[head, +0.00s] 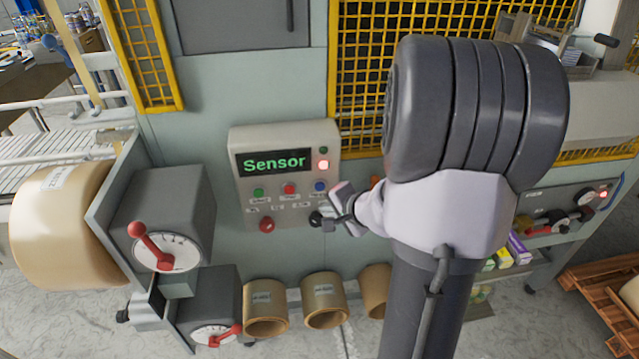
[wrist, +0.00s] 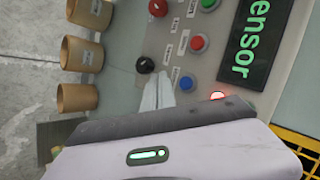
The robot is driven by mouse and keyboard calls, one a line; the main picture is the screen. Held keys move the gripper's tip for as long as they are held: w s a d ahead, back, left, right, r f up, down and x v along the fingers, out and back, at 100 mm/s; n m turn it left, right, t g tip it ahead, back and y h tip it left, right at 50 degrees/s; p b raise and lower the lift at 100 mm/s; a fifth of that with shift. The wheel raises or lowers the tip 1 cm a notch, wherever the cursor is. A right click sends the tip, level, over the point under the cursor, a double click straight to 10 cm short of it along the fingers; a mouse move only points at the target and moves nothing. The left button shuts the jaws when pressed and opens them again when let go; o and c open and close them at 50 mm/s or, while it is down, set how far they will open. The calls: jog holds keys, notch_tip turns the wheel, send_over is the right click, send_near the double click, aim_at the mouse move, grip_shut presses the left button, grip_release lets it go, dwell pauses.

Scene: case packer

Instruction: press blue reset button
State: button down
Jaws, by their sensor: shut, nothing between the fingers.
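The blue reset button (head: 320,186) is the rightmost of three buttons in a row on a grey control panel (head: 246,208), below a display reading "Sensor". In the wrist view the blue button (wrist: 186,83) stands clear, just right of my fingertips. My gripper (wrist: 158,76) is shut and empty, its pale fingers pointing at the panel between the blue button and a black knob (wrist: 145,65). In the head view my gripper (head: 329,218) is at the panel's lower right, below the blue button. I cannot tell whether the fingertips touch the panel.
A red button (head: 289,188) and a green button (head: 258,193) sit left of the blue one. A red knob (head: 266,225) is below. A red lamp (head: 323,164) glows above. Grey boxes with red levers (head: 152,248) stand left; cardboard tubes (head: 325,299) lie below.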

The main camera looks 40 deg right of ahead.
aim_at(320, 187)
jog(key=shift+w+d, duration=0.4)
jog(key=shift+w, duration=0.25)
jog(key=shift+w+d, duration=0.35)
jog(key=shift+w, duration=0.35)
jog(key=shift+w+d, duration=0.4)
jog(key=shift+w, duration=0.25)
dwell(0.5)
jog(key=shift+w+d, duration=0.2)
jog(key=shift+w, duration=0.15)
jog(key=shift+w+d+b, duration=0.2)
jog(key=shift+w+b, duration=0.15)
dwell(0.5)
jog(key=shift+s, duration=0.1)
dwell(0.4)
jog(key=shift+s+a+b, duration=0.45)
jog(key=shift+s+b, duration=0.2)
jog(key=shift+b, duration=0.05)
